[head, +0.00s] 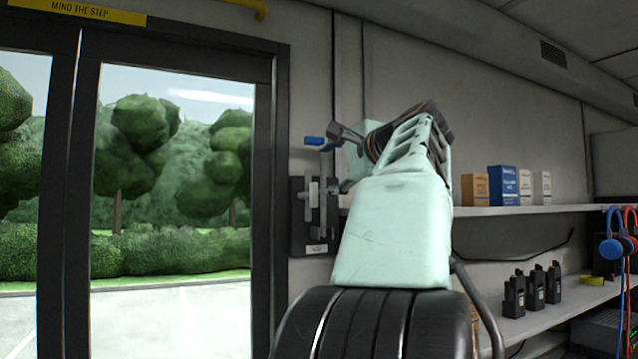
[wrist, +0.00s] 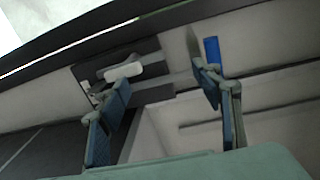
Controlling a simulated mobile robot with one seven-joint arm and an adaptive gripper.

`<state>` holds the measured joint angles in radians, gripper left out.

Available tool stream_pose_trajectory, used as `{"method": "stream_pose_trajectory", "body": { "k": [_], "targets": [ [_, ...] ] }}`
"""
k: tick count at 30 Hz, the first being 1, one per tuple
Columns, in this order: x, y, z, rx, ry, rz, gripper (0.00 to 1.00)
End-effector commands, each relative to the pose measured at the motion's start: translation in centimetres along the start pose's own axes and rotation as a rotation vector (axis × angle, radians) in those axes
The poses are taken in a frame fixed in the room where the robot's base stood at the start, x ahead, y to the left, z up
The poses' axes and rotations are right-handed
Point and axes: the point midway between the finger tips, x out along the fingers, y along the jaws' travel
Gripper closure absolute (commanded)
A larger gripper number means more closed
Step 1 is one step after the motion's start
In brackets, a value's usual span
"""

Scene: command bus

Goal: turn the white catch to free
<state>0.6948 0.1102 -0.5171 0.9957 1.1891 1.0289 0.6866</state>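The white catch (head: 313,194) is a small pale bar on a dark plate (head: 298,238) on the wall right of the door. In the wrist view the catch (wrist: 123,71) lies just beyond the left finger's tip. A grey lever with a blue handle (head: 315,141) rises from the same plate; the handle (wrist: 213,50) also shows beyond the right finger in the wrist view. My gripper (head: 334,158) is open and empty in front of the plate, its fingers (wrist: 163,80) spread wide. Contact with the lever or catch cannot be told.
A glazed door (head: 262,180) with a dark frame is to the left. On the right, a shelf (head: 560,209) holds several boxes.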

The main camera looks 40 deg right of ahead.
Motion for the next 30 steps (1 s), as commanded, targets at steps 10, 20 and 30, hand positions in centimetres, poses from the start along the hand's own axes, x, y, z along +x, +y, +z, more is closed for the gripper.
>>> {"method": "stream_pose_trajectory", "body": {
  "k": [10,20,30],
  "targets": [
    [-2.0,1.0,0.2,0.004,-0.009,0.014,0.42],
    [-4.2,1.4,0.3,0.005,-0.011,0.018,0.42],
    [-6.5,1.7,0.4,0.005,-0.012,0.019,0.42]
  ]
}}
